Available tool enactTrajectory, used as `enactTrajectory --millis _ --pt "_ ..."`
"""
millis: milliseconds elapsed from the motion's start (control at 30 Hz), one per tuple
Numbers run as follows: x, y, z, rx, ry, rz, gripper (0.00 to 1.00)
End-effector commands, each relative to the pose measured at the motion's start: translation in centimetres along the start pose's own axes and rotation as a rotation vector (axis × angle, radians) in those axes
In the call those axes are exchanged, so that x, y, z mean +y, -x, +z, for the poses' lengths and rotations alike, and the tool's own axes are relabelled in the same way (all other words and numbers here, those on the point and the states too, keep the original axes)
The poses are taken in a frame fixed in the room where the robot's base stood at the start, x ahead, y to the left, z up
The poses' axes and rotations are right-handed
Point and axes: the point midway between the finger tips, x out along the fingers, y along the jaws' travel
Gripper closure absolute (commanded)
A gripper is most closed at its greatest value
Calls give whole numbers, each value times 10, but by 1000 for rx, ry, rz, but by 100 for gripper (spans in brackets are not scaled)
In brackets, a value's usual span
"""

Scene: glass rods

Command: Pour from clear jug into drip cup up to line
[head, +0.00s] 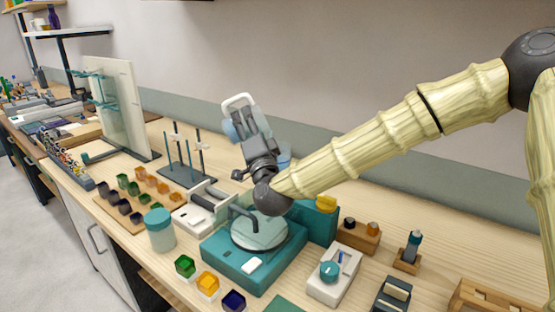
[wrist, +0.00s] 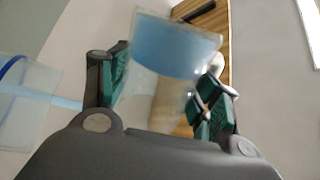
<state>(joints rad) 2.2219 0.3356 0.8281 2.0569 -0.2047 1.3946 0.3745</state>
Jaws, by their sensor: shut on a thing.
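The clear jug (wrist: 172,50) holds blue liquid and sits between my gripper's two green-padded fingers in the wrist view. My gripper (head: 246,128) is shut on it, raised above the bench in the head view. The liquid surface lies at a slant across the jug in the wrist view. A clear vessel with a blue ring (wrist: 25,85) shows at the left edge of the wrist view, apart from the jug; it may be the drip cup. A pale blue streak reaches from it toward the left finger; I cannot tell whether it is liquid. A light blue thing (head: 285,158) is partly hidden behind my arm.
Below my gripper stands a teal device with a round pale plate (head: 260,232). A teal-lidded jar (head: 160,230) and coloured cubes (head: 186,265) stand near the front edge. A rod stand (head: 187,172) and an upright pale panel (head: 118,105) are farther left.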

Motion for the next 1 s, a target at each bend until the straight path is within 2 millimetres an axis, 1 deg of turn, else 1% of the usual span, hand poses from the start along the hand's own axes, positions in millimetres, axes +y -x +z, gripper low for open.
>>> enactTrajectory --millis 400,1000 --pt "-2 -1 -2 18 -42 -1 68" --pt "-2 -1 -2 17 -42 -1 68"
